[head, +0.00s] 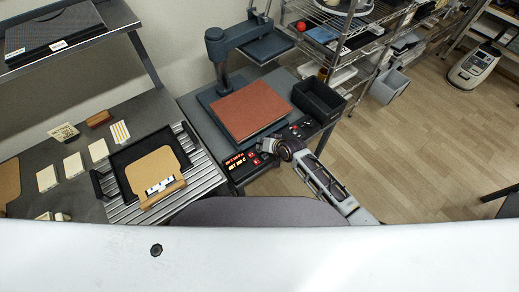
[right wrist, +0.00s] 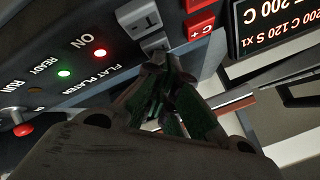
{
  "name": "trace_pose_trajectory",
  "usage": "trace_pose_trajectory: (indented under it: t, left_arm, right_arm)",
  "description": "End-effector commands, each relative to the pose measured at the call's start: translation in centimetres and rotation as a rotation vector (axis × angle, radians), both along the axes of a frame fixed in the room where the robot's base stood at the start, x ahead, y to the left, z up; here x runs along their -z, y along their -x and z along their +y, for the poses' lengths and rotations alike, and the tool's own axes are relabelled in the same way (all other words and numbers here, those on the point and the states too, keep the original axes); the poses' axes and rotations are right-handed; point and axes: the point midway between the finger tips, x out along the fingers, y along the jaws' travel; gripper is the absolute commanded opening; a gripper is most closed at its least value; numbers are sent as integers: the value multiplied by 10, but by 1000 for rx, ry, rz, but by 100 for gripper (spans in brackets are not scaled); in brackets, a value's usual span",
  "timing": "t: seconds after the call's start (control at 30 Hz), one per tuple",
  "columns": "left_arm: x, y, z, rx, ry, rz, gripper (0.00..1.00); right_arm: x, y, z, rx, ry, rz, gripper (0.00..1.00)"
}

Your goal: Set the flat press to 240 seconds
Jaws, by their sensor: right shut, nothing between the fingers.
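The flat press (head: 252,106) has a reddish-brown square pad and a dark swing arm behind it. Its control panel (head: 236,160) with glowing displays is at the front. My right gripper (head: 266,147) is over the panel, shut and empty. In the right wrist view, its fingertips (right wrist: 166,60) are close to a grey button (right wrist: 155,43); I cannot tell whether they touch it. Another grey button (right wrist: 138,17) and red buttons (right wrist: 200,25) are beside it. My left gripper is out of view.
The panel has a lit red lamp (right wrist: 99,53), a lit green lamp (right wrist: 64,73) and a red-tipped switch (right wrist: 23,129). A black bin (head: 318,100) stands right of the press. A tray (head: 110,183) with a tan board (head: 153,172) is at left. Wire shelving (head: 345,30) stands behind.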

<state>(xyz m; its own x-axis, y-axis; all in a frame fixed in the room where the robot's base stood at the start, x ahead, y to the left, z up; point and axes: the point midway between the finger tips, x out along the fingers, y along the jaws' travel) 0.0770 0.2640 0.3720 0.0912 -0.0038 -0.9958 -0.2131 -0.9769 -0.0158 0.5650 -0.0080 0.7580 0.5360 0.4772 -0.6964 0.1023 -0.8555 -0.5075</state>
Motion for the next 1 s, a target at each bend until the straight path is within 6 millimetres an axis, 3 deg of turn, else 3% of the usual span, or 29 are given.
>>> trace_pose_trajectory:
  t: [1.0]
  left_arm:
    - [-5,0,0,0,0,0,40]
  right_arm:
    - [-1,1,0,-1,1,2,0]
